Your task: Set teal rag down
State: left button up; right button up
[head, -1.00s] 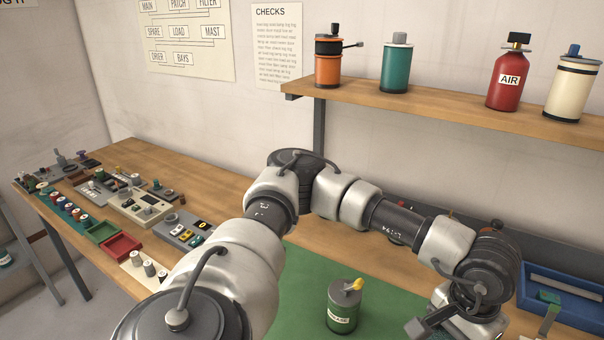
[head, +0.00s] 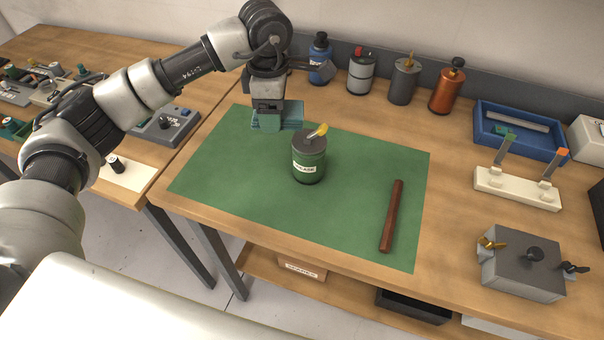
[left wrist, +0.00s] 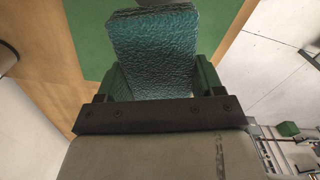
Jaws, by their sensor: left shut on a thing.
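The teal rag (head: 291,115) shows as a small folded piece at my left gripper (head: 277,122), near the back left part of the green mat (head: 345,255). In the left wrist view, the rag (left wrist: 155,50) is a wrinkled teal block between the fingers. My left gripper is shut on it and points down. I cannot tell whether the rag touches the mat. A dark green grease can (head: 309,165) with a yellow-tipped nozzle stands on the mat, right of and in front of the gripper. My right gripper is not in view.
A dark brown rod (head: 391,216) lies on the mat's right side. Bottles and cans, including an orange can (head: 446,88), stand along the back. A blue tray (head: 484,126), a white stand (head: 517,190) and a grey box (head: 523,277) are to the right. The mat's front left is clear.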

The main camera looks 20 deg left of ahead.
pick_arm(q)
jog(key=w+a+f+n+b, duration=0.2)
jog(key=w+f+n, duration=0.15)
jog(key=n, duration=0.75)
jog(key=n+p, duration=0.2)
jog(key=n, duration=0.2)
send_over(226, 162)
notch_tip(226, 162, down, 8)
jog(key=shift+w+r, duration=0.1)
jog(key=shift+r, duration=0.1)
jog(key=shift+f+m, duration=0.15)
jog(key=shift+m, duration=0.15)
notch_tip(226, 162, down, 4)
jog(key=shift+r+p, duration=0.1)
jog(key=shift+p, duration=0.7)
